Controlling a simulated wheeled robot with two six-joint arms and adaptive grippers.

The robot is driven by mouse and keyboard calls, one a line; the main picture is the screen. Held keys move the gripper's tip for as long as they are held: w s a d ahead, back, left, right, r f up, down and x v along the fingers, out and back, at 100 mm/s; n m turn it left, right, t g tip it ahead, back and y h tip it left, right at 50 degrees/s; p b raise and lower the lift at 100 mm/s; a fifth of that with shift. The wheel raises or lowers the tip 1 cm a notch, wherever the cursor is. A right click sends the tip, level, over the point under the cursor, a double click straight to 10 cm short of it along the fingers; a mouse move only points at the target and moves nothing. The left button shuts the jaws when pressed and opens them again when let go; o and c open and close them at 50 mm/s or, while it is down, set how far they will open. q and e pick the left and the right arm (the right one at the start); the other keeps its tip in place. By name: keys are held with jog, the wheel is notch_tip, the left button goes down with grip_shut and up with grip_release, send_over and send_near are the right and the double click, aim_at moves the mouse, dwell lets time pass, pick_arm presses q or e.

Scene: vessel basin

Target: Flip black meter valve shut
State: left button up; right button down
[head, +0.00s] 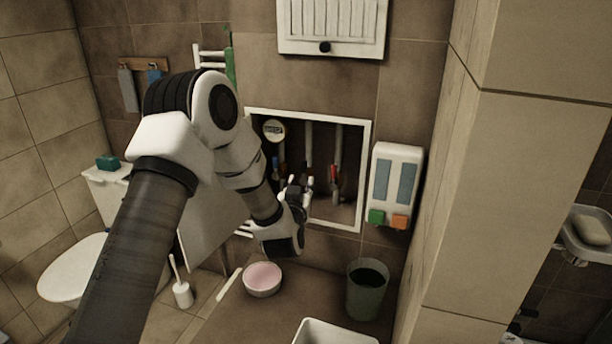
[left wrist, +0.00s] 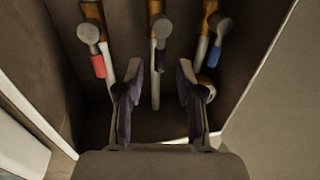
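The black meter valve (left wrist: 161,58) is the middle one of three in the left wrist view. Its dark handle hangs from a grey knob and lies roughly along its pipe. My left gripper (left wrist: 158,72) is open, its two fingers pointing toward the pipes, one on each side of the middle pipe's line. Nothing shows between the fingers as gripped. In the head view my left gripper (head: 298,188) is at the wall niche (head: 367,165), in front of the pipes, and hides much of the middle valve. My right gripper is not in view.
A red-handled valve (left wrist: 99,66) and a blue-handled valve (left wrist: 214,56) flank the middle one closely. A round meter (head: 273,130) sits upper left in the niche. A wall dispenser (head: 396,185) is right of it; a pink bowl (head: 263,279) and green bin (head: 367,290) stand below.

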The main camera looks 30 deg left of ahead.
aim_at(304, 173)
pick_arm(q)
jog(key=p+x, duration=0.1)
jog(key=x, duration=0.4)
jog(key=shift+r+p, duration=0.15)
jog(key=shift+p, duration=0.15)
jog(key=shift+w+a, duration=0.25)
jog(key=shift+w, duration=0.05)
jog(key=shift+c, duration=0.4)
grip_shut()
